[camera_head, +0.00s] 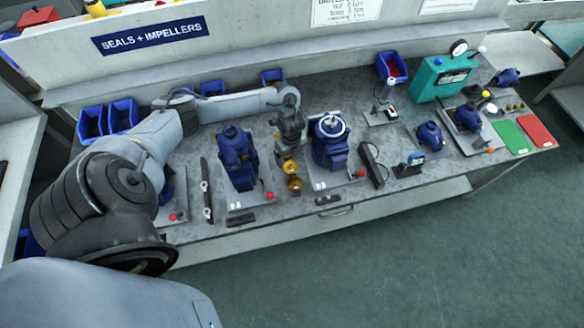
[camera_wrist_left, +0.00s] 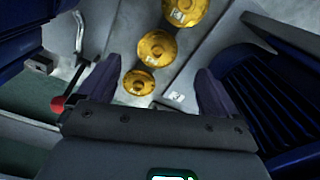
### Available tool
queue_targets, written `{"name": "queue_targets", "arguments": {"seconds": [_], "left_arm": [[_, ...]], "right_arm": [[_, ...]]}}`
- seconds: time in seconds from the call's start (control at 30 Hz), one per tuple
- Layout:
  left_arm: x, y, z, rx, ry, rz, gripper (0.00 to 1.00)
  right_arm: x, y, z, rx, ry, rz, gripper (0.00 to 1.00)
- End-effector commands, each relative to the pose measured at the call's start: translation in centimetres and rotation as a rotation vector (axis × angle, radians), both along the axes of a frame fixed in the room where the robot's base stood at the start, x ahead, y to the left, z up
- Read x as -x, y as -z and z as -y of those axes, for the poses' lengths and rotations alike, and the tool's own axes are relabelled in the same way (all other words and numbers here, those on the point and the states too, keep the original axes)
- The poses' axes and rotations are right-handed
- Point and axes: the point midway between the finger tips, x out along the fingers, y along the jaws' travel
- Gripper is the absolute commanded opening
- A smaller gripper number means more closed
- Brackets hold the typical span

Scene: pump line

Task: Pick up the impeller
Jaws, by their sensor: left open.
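Several brass-coloured round impellers lie in a row on the bench between two blue pumps. In the head view the front one (camera_head: 295,183) and the one behind it (camera_head: 290,167) show clearly; my gripper covers the area behind them. In the left wrist view three show: top (camera_wrist_left: 183,11), middle (camera_wrist_left: 157,48) and lower (camera_wrist_left: 138,83). My left gripper (camera_head: 289,148) points down just behind the visible impellers. Its fingers (camera_wrist_left: 157,88) are open, apart and empty, with the lower impeller appearing between them. Height above the bench is hard to judge. My right gripper is not in view.
A blue pump (camera_head: 237,158) stands close on the left and another with a pale ring (camera_head: 330,143) close on the right. A black bracket (camera_head: 373,164) lies farther right. Blue bins (camera_head: 92,121) line the back. A teal tester (camera_head: 441,76) stands at the back right.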

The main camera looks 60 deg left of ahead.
Motion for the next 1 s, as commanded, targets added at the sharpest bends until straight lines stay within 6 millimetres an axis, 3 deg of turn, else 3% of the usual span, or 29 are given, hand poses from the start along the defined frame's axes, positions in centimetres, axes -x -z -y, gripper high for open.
{"name": "queue_targets", "arguments": {"seconds": [0.17, 0.5, 0.87, 1.0], "left_arm": [[0.1, 0.9, 0.0, -0.001, -0.001, -0.001, 0.93], [0.6, 5.0, 0.4, 0.001, -0.001, -0.001, 0.93], [0.6, 5.6, 0.3, -0.001, 0.0, 0.0, 0.93], [0.5, 5.6, 0.3, -0.001, 0.0, 0.001, 0.73]], "right_arm": [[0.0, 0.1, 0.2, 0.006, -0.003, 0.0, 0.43], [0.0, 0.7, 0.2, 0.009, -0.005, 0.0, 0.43], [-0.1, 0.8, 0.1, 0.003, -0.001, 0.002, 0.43], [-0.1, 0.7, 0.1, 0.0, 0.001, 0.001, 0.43]]}}
